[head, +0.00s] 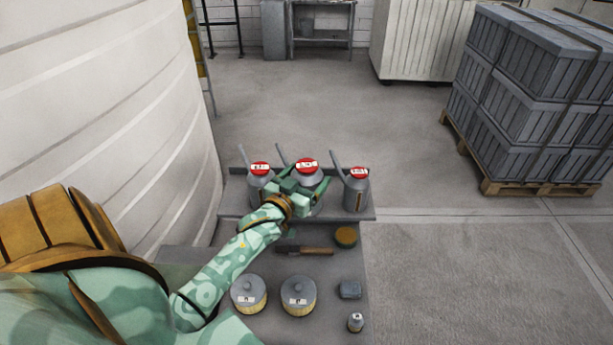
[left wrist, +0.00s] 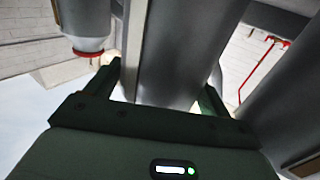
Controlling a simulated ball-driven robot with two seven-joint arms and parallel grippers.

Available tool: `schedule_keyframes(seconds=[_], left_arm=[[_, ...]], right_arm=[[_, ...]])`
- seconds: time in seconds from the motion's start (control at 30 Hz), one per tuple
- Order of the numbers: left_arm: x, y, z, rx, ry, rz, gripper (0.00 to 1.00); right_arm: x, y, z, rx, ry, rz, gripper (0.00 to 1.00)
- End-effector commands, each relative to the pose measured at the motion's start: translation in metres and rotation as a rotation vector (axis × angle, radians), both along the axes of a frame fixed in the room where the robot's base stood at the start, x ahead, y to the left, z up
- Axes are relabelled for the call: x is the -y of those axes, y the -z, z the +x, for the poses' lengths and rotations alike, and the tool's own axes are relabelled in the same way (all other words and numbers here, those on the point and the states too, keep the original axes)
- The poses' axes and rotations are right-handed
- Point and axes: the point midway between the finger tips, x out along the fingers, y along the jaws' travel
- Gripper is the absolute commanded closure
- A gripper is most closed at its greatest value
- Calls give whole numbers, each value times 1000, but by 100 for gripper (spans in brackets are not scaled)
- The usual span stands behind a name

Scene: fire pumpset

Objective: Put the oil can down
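My left gripper (head: 297,187) is at the middle grey oil can (head: 310,178), which has a red, labelled top. In the left wrist view its fingers (left wrist: 162,85) stand on both sides of the can's grey body (left wrist: 178,50) and look closed on it. The can is upright at the raised shelf (head: 350,215); the gripper hides its lower part, so I cannot tell whether its base touches the shelf. A similar can (head: 258,188) stands to its left and another (head: 356,192) to its right. My right gripper is out of view.
On the lower bench are two lidded tins (head: 249,295) (head: 298,296), a handled tool (head: 303,251), a round brush-like item (head: 345,237), a grey block (head: 349,289) and a small bottle (head: 355,322). A large white tank (head: 100,110) is close on the left. Floor right of the bench is clear.

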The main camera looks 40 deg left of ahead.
Motion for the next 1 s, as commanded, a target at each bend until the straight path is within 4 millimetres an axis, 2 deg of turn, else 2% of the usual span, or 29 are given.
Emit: schedule_keyframes(seconds=[0.17,0.27,0.5,0.7,1.0], left_arm=[[1,-3,-5,-1,0,0,19],[4,-2,-22,-1,0,0,19],[14,-2,-78,-3,-1,-2,19],[20,-2,-110,-1,-1,-1,19],[21,-3,-118,1,0,1,19]], right_arm=[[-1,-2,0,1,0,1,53],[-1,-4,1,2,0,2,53],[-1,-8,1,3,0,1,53],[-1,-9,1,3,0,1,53],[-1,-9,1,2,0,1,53]])
